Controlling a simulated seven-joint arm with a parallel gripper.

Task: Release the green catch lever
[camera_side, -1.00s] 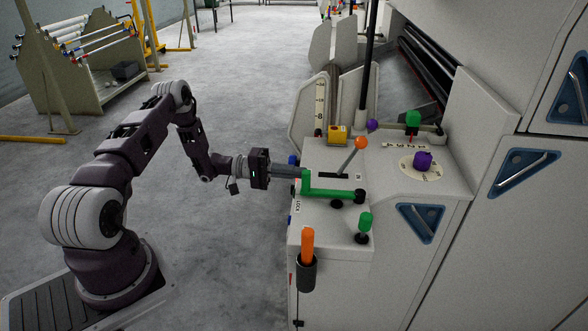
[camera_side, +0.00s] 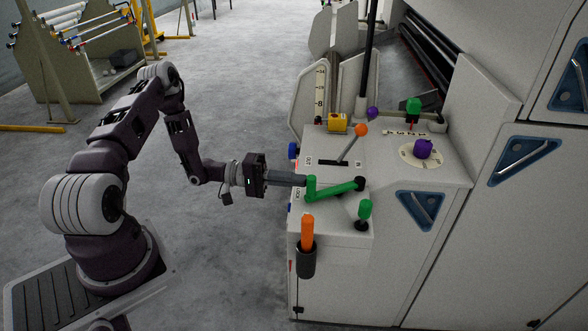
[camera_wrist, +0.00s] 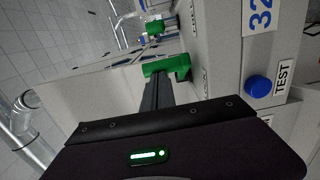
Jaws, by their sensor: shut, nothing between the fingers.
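The green catch lever (camera_side: 335,190) lies across the top of the pale machine box. A black pivot (camera_side: 361,184) is at its right end and a short upright green handle (camera_side: 311,187) at its left end. The bar slants, with the handle end nearer the camera. My gripper (camera_side: 305,181) is shut and empty, its fingertips at the handle's left side and seemingly touching it. In the wrist view the fingers (camera_wrist: 157,92) point at the green handle (camera_wrist: 165,66); their tips overlap its edge. Exact contact is hard to tell.
A green knob (camera_side: 365,210) and an orange handle (camera_side: 307,230) in a dark holder stand in front of the lever. Behind are an orange-ball lever (camera_side: 361,130), a yellow box (camera_side: 338,122) and a purple knob (camera_side: 423,149). Open floor lies left of the machine.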

